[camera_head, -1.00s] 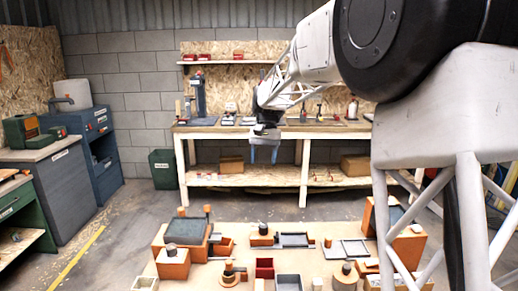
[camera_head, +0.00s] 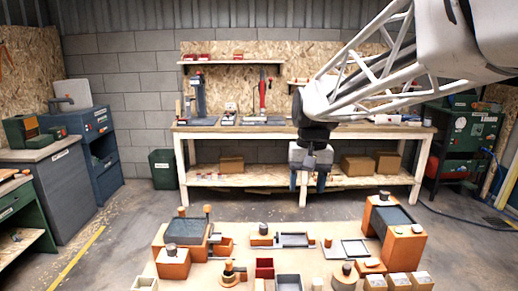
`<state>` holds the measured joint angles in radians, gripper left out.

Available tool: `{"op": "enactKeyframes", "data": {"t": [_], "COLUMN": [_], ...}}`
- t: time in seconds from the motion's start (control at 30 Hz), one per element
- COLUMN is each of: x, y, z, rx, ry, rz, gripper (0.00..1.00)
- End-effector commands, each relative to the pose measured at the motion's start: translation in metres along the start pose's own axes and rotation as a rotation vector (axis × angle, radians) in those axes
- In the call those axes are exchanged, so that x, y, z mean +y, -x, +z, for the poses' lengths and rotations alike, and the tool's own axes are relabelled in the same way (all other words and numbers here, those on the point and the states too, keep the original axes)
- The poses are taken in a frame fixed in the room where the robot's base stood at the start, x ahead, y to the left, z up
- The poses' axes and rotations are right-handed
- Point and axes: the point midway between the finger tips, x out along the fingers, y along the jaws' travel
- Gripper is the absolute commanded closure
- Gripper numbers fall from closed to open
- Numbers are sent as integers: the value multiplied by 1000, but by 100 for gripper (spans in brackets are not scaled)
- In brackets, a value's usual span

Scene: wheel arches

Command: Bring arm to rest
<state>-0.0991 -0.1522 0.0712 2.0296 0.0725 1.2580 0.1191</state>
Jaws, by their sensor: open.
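My gripper (camera_head: 307,182) hangs at the end of my arm, pointing down, in the middle right of the view. Its two blue-tipped fingers are apart with nothing between them. It appears above the far side of the low board (camera_head: 330,243) and in front of the workbench (camera_head: 310,132). I cannot tell its exact distance from either. My white lattice arm comes in from the upper right and hides part of the back wall and shelf.
The low board carries orange blocks (camera_head: 174,263), a tall orange arch (camera_head: 403,244), a red bin (camera_head: 264,268) and a grey tray (camera_head: 289,282). A dark green bin (camera_head: 164,168) stands by the wall. Blue-grey cabinets (camera_head: 90,135) stand at left. The floor at left is clear.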

Motion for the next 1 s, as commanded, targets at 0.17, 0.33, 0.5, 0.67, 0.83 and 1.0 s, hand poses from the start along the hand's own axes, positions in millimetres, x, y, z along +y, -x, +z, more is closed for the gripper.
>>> {"op": "enactKeyframes", "data": {"t": [0.17, 0.33, 0.5, 0.67, 0.83, 1.0], "x": [17, 31, 44, 56, 67, 77], "y": [-7, -17, -30, -44, -62, -82], "z": [39, 74, 109, 141, 175, 206], "rx": [46, 87, 130, 169, 210, 251], "ry": [1, 5, 9, 13, 17, 22], "rz": [6, 12, 20, 28, 37, 47], "gripper": [43, 43, 43, 43, 43, 43]}}
